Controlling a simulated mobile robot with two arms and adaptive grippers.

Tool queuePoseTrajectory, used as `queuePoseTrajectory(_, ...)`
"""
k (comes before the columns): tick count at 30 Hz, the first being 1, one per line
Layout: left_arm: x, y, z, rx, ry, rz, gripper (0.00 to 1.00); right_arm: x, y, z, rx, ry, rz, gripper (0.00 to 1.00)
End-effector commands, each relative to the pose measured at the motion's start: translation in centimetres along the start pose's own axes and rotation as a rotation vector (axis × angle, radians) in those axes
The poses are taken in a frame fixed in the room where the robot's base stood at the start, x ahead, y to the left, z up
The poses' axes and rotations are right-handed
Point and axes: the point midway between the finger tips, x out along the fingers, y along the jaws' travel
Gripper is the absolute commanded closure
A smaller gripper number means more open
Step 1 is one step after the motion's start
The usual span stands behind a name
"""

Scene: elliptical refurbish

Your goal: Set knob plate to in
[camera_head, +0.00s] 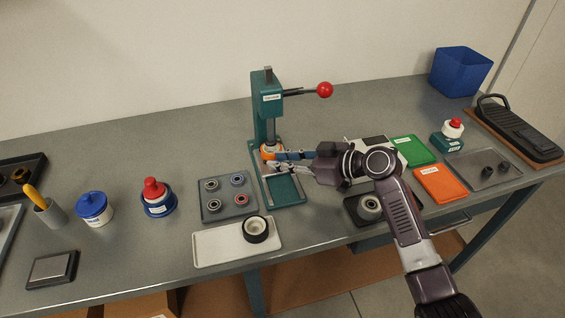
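A teal press (263,115) stands at the back middle of the bench, with a red ball knob (325,90) on its lever. At its foot is a small orange part (268,154) under the ram. A teal-framed plate (285,190) lies in front of the press; I cannot tell for certain which part is the knob plate. My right gripper (274,162) reaches in from the right, its fingertips at the orange part and above the back of the framed plate. Its fingers partly hide the press base, and whether they are closed on anything is unclear. My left gripper is out of view.
A bearing tray (212,211) and a white tray (212,247) with a dark ring (255,229) lie left of the framed plate. Blue jar (94,208) and red-capped bottle (155,195) stand further left.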

Motion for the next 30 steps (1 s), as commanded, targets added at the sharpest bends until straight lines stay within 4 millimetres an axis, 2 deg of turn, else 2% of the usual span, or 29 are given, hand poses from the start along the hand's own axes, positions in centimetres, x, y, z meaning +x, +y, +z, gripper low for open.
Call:
queuePoseTrajectory(5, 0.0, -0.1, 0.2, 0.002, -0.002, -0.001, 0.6, -0.1, 0.0, 0.2, 0.001, -0.003, 0.0, 0.79)
queuePoseTrajectory(8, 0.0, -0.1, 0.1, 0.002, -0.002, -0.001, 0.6, -0.9, 0.1, 0.2, 0.0, -0.003, 0.001, 0.79)
queuePoseTrajectory(21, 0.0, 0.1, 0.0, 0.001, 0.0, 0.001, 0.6, -9.5, 0.0, 0.1, -0.002, -0.003, 0.001, 0.79)
queuePoseTrajectory(25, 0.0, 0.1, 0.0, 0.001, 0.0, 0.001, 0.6, -11.1, 0.0, 0.1, 0.0, -0.002, 0.0, 0.79)
queuePoseTrajectory(30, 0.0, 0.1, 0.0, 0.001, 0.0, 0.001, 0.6, -11.8, 0.0, 0.0, 0.0, -0.001, -0.002, 0.79)
